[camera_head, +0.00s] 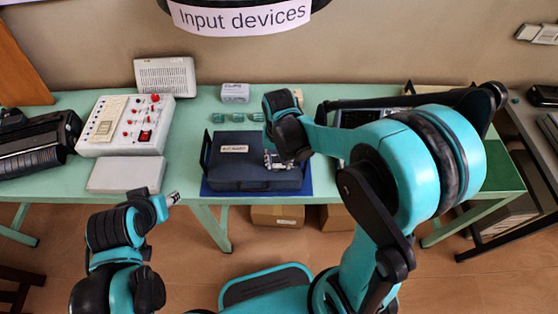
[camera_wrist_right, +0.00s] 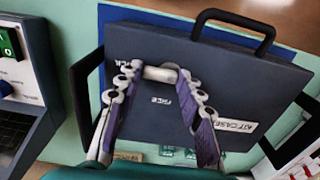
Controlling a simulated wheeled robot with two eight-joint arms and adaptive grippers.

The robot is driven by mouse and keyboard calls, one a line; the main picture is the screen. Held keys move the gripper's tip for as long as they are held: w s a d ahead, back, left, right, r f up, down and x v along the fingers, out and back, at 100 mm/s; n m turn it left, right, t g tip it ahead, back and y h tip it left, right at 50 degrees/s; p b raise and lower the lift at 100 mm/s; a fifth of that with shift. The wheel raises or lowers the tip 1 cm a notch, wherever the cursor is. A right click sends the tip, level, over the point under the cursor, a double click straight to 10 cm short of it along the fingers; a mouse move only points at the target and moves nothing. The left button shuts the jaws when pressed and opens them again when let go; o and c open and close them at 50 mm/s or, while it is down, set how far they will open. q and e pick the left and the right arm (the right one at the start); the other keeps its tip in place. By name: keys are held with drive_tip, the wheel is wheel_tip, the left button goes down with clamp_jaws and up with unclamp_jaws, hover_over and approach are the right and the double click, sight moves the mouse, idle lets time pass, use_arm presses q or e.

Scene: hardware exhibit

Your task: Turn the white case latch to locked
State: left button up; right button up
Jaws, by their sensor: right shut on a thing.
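The dark blue kit case (camera_head: 235,177) lies flat on a blue mat (camera_head: 213,192) on the green table. In the right wrist view the case (camera_wrist_right: 215,70) fills the middle, with its white latch (camera_wrist_right: 160,73) between my fingertips. A "FREE" mark sits below the latch; a partly hidden mark ending in "CK" is at its upper left. My right gripper (camera_head: 280,160) is over the case's right part and shut on the latch; its fingers (camera_wrist_right: 155,78) partly hide the latch ends. My left gripper (camera_head: 173,199) is in front of the table, away from the case; its jaw opening is too small to tell.
A white control box (camera_head: 124,140) with red knobs and a pale flat box (camera_head: 126,175) stand left of the case. Small green blocks (camera_head: 238,117) and a small white box (camera_head: 235,93) are behind it. A dark framed device (camera_head: 360,113) stands to the right, partly behind my arm.

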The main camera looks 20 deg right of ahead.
sight(279, 165)
drive_tip(key=o, duration=1.2)
drive_tip(key=shift+r, duration=0.15)
wheel_tip(279, 165, up, 12)
drive_tip(key=shift+f, duration=0.15)
drive_tip(key=shift+s+d+f+n+t, duration=0.1)
drive_tip(key=shift+s+d+n+t, duration=0.5)
drive_tip(key=shift+s+t, duration=0.75)
drive_tip(key=shift+s+d+f+n+t, duration=0.1)
drive_tip(key=shift+s+d+n+t, duration=0.5)
drive_tip(key=shift+s+t, duration=0.8)
drive_tip(key=shift+s+d+n+t, duration=0.55)
drive_tip(key=shift+s+t, duration=0.3)
drive_tip(key=shift+s, duration=0.95)
